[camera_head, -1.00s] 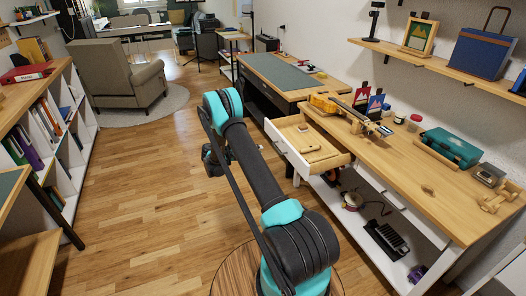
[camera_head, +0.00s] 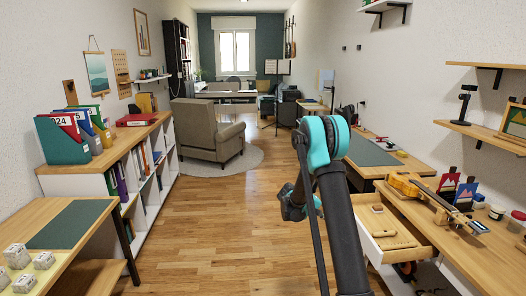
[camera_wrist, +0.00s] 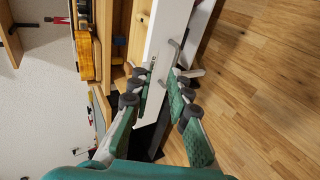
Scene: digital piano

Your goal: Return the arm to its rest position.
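My arm (camera_head: 340,205) rises in front of the body camera, bent at a teal joint, with its far end folded down behind. In that view the gripper's fingers are mostly hidden by the arm. In the wrist view my gripper (camera_wrist: 160,75) is open, its two green fingers spread with nothing held between them. Beyond the fingertips is the white front of the pulled-out drawer (camera_wrist: 168,30) with a grey bar handle (camera_wrist: 174,55). The handle looks apart from the fingers, but the exact gap is hard to tell.
The open drawer (camera_head: 374,244) juts from the workbench (camera_head: 478,250) at right. A violin (camera_head: 408,186) lies on the bench. A desk with a green mat (camera_head: 372,150) stands beyond. A bookshelf (camera_head: 145,180) and armchair (camera_head: 210,130) stand left. The wooden floor (camera_head: 210,225) between is clear.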

